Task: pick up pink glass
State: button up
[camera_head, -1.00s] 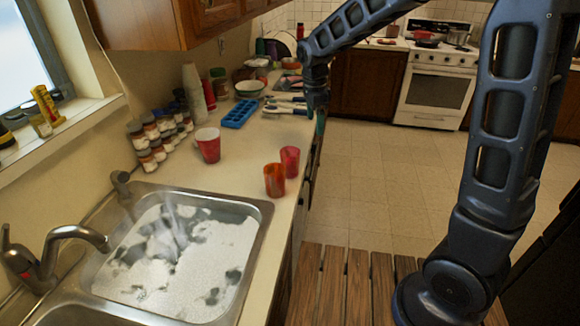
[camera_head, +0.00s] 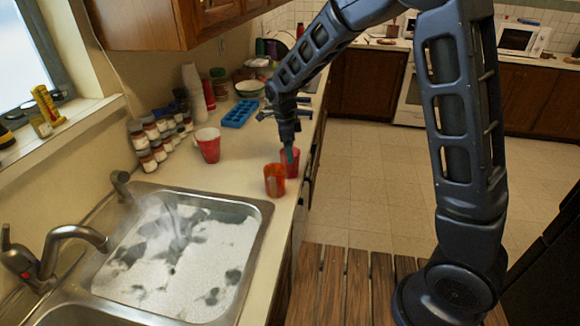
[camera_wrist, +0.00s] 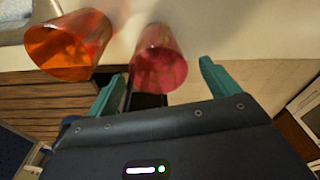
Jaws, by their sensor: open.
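The pink glass (camera_head: 293,168) stands near the counter's right edge in the head view, partly hidden by my gripper (camera_head: 289,152) just above it. In the wrist view the pink glass (camera_wrist: 159,60) lies ahead of my gripper (camera_wrist: 158,82), between the lines of its two teal fingers. The fingers are open and apart, and nothing is held. I cannot tell whether the fingertips reach past the rim. An orange glass (camera_head: 275,181) stands close beside the pink one, and it also shows to the left in the wrist view (camera_wrist: 66,48).
A red and white cup (camera_head: 208,147) stands left of the glasses. A blue ice tray (camera_head: 239,114) and several jars (camera_head: 150,140) are farther back. The sink (camera_head: 262,215) is at front left. The counter drops off just right of the glasses.

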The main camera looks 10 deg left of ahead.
notch_tip(320, 180, down, 5)
jog(key=shift+d+r, duration=0.1)
dwell(0.3)
jog(key=c, duration=1.2)
